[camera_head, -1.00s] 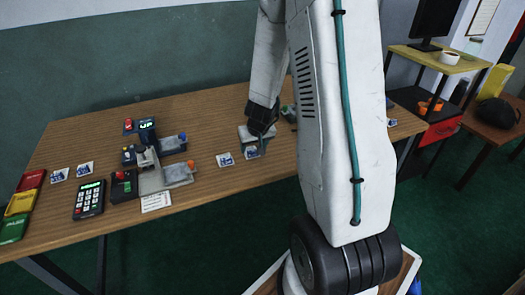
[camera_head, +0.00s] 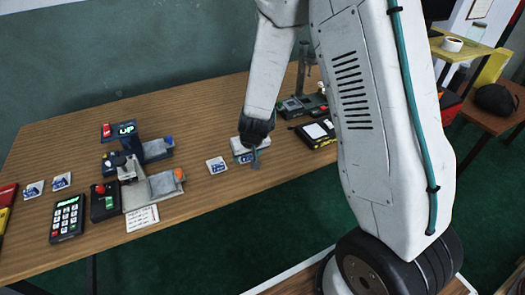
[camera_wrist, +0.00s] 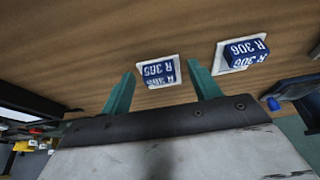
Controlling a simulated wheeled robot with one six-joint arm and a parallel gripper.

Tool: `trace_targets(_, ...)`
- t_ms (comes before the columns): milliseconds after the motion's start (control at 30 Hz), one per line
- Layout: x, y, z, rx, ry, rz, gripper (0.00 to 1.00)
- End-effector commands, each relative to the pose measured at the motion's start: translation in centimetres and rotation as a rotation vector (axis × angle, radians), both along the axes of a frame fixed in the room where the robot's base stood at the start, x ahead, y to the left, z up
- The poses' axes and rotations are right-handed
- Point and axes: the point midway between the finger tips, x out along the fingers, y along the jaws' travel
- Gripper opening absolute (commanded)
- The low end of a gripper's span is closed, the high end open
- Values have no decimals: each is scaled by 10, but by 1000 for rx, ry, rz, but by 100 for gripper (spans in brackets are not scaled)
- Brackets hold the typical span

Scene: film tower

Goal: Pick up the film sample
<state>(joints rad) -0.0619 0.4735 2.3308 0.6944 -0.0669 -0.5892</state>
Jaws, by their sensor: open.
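In the wrist view one reads R 305 (camera_wrist: 158,72) and the other R 306 (camera_wrist: 243,53). The R 305 sample appears between the teal fingers of my gripper (camera_wrist: 160,80), which are apart with nothing held. In the head view my gripper (camera_head: 256,158) is low over the table, beside one sample (camera_head: 244,157) that it partly covers. The other sample (camera_head: 216,165) lies clear to the left. Whether the fingers touch the table is unclear.
Two similar samples (camera_head: 48,185) lie at the far left near a black keypad (camera_head: 67,218). A grey and blue device (camera_head: 150,180) stands left of my gripper. A dark stand (camera_head: 300,103) and black tray (camera_head: 317,132) are to the right. Bare table lies between.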

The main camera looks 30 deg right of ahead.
Motion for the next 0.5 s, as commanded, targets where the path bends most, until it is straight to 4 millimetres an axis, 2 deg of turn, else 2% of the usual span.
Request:
trace_targets(100,0,10,-2,1,0,14,62)
trace_targets(333,0,9,-2,1,0,11,62)
trace_targets(367,0,9,-2,1,0,11,56)
trace_targets(500,0,8,-2,1,0,11,17)
